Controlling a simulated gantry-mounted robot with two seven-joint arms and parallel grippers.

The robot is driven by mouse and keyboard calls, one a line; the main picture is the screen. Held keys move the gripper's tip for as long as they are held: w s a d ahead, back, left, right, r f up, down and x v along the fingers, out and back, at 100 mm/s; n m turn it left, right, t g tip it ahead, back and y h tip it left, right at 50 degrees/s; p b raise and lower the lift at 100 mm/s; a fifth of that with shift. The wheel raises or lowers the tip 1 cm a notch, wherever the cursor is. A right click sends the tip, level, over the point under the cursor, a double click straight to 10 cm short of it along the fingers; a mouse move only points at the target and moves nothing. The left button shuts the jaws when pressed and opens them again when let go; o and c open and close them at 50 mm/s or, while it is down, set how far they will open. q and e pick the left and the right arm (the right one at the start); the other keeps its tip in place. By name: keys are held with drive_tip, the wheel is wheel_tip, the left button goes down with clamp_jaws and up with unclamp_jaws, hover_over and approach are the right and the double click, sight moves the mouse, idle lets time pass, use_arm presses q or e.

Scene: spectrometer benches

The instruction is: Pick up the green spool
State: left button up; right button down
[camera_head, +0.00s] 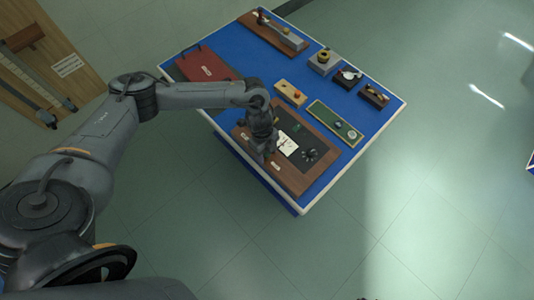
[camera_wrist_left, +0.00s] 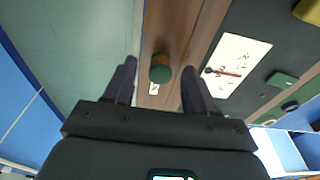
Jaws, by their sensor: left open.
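The green spool (camera_wrist_left: 160,74) shows in the left wrist view, standing on the brown wooden border of a panel (camera_wrist_left: 172,25). It has a green side and a brownish end. My left gripper (camera_wrist_left: 159,66) is open, with one dark finger on either side of the spool in the picture. I cannot tell how far above the spool the fingertips are. In the head view my left gripper (camera_head: 263,156) points down over the panel's near-left part, and I cannot make out the spool there.
A white meter card (camera_head: 287,144), a small green block (camera_head: 297,127) and a black knob (camera_head: 310,154) sit on the panel beside the gripper.

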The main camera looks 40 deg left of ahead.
use_arm(q)
drive_tip(key=shift+f, duration=0.4)
clamp_jaws()
drive_tip(key=shift+r, duration=0.2)
